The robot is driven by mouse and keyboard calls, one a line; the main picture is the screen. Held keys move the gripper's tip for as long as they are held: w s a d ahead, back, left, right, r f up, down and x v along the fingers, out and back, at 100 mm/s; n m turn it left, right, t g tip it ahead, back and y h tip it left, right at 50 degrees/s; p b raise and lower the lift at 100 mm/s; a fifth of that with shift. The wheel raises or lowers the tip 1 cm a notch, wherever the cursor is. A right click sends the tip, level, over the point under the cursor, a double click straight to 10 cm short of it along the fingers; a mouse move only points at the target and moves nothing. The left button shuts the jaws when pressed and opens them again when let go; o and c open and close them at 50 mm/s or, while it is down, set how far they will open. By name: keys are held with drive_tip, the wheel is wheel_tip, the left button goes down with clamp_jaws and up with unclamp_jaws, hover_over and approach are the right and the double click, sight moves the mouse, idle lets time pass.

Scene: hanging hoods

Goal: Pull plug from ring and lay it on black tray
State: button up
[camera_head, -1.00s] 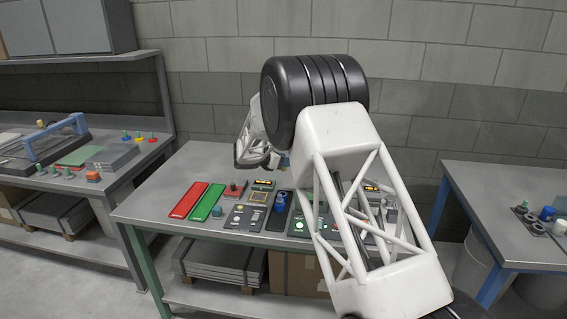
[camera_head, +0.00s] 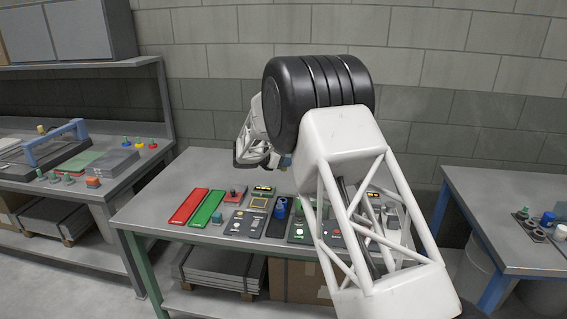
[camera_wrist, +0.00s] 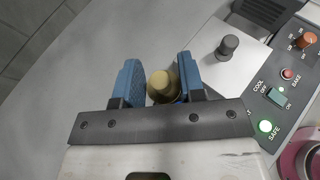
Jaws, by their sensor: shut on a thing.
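My gripper (camera_wrist: 158,82) shows in the wrist view with two blue fingers, shut on the plug (camera_wrist: 160,84), which has a rounded brass-yellow end facing the camera. The plug's far end is hidden, and I cannot tell whether it still sits in a ring. In the head view my arm's large black joint hides most of the gripper; only a small blue part shows beside it. A narrow black tray-like strip (camera_head: 274,227) lies on the middle table, with a blue round-topped object (camera_head: 281,205) at its far end. I cannot confirm that it is the black tray.
The middle table (camera_head: 160,215) holds a red strip (camera_head: 189,207), a green strip (camera_head: 208,208) and several control panels. Side benches stand left and right.

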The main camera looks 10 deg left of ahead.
drive_tip(key=shift+r, duration=0.4)
drive_tip(key=s+d+f, duration=0.2)
drive_tip(key=s+f, duration=0.2)
drive_tip(key=s, duration=0.6)
drive_tip(key=s+d+f, duration=0.2)
drive_tip(key=s+f, duration=0.2)
drive_tip(key=s, duration=0.7)
drive_tip(key=s+d+f, duration=0.2)
drive_tip(key=s+f, duration=0.1)
drive_tip(key=s, duration=0.7)
drive_tip(key=shift+s+d+f, duration=0.2)
drive_tip(key=shift+s+f, duration=0.2)
hover_over(276, 229)
drive_tip(key=shift+s+f, duration=0.15)
drive_tip(key=shift+f, duration=0.6)
drive_tip(key=shift+f, duration=0.1)
drive_tip(key=shift+f, duration=1.65)
